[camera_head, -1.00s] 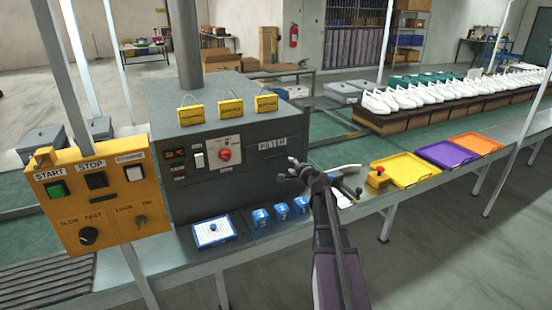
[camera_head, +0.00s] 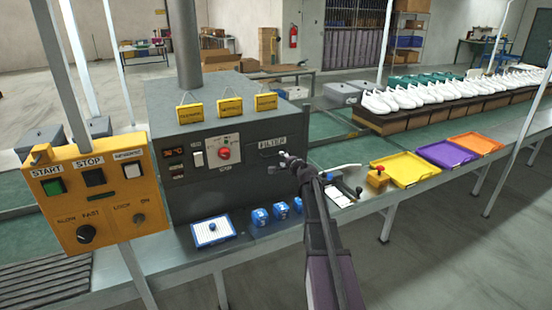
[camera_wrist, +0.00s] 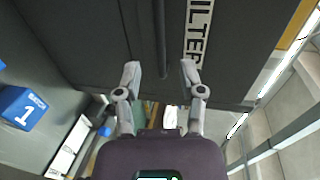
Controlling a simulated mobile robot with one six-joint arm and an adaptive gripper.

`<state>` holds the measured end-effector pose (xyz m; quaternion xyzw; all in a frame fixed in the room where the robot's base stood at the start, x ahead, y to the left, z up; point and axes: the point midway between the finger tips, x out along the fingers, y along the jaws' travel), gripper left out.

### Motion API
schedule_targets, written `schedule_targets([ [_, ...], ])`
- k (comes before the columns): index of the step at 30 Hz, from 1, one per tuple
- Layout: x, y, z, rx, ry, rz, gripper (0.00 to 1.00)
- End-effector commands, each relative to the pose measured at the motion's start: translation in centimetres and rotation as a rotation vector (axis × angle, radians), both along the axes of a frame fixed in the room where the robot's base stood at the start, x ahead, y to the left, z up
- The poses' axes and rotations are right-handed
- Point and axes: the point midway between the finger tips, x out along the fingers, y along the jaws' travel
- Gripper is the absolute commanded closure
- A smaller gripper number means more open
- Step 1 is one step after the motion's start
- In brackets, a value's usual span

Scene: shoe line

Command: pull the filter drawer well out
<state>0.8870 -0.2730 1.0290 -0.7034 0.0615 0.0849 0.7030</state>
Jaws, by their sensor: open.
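The filter drawer is a dark grey front on the machine, marked by a white FILTER label (camera_head: 272,143). The label also shows turned sideways in the wrist view (camera_wrist: 197,30). The drawer's black bar handle (camera_wrist: 160,38) runs down the wrist view from the top edge, and its lower end lies between my fingertips. My gripper (camera_head: 284,158) is open in front of the drawer, just below and right of the label. In the wrist view its two fingers (camera_wrist: 160,72) stand apart on either side of the bar. I cannot tell whether they touch it. The drawer looks flush with the machine.
Blue numbered blocks (camera_head: 279,210) and a white blue-rimmed tray (camera_head: 213,230) stand on the bench below the drawer. An orange control panel (camera_head: 97,192) stands at the left.

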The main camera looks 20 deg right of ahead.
Motion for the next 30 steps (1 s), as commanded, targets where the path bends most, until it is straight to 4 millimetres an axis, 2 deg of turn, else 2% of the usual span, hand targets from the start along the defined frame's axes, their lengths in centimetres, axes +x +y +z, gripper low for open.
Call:
schedule_targets([
  [1,1.2,0.0,-0.3,-0.001,0.0,0.001,0.49],
  [3,2.2,0.0,-0.6,-0.002,0.0,0.001,0.49],
  [12,5.7,0.2,-1.3,0.0,0.0,0.001,0.49],
  [18,6.6,0.3,-1.4,-0.001,0.0,0.001,0.49],
  [28,6.6,0.4,-1.4,-0.001,0.0,0.001,0.49],
  [30,6.6,0.4,-1.4,-0.001,0.0,0.001,0.7],
])
